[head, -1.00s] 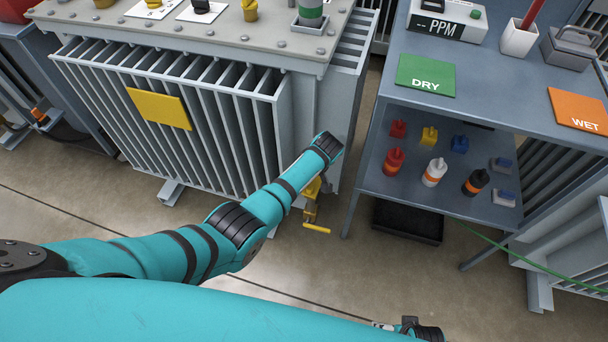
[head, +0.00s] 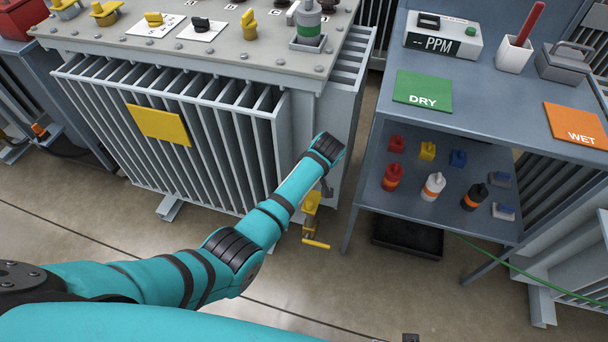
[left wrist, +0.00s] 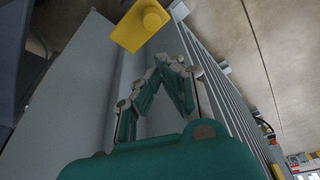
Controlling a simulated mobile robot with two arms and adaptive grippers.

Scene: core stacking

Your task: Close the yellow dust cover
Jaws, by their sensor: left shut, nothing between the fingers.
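The yellow dust cover (head: 311,202) shows low on the right corner of the grey transformer, partly hidden behind my left wrist. In the left wrist view a yellow plate with a round knob (left wrist: 130,33), seemingly the same cover, is close up at the top. My left gripper (left wrist: 166,62) is shut and empty, its tips near the plate's lower edge; I cannot tell whether they touch it. In the head view its fingers are mostly hidden behind my wrist. My right gripper is not in view.
The transformer's finned side (head: 185,140) stands left of the cover. A yellow-handled valve (head: 315,243) sits just below it. A bench (head: 375,150) with bottles on its lower shelf stands to the right, and a black tray (head: 408,238) lies beneath. The floor in front is clear.

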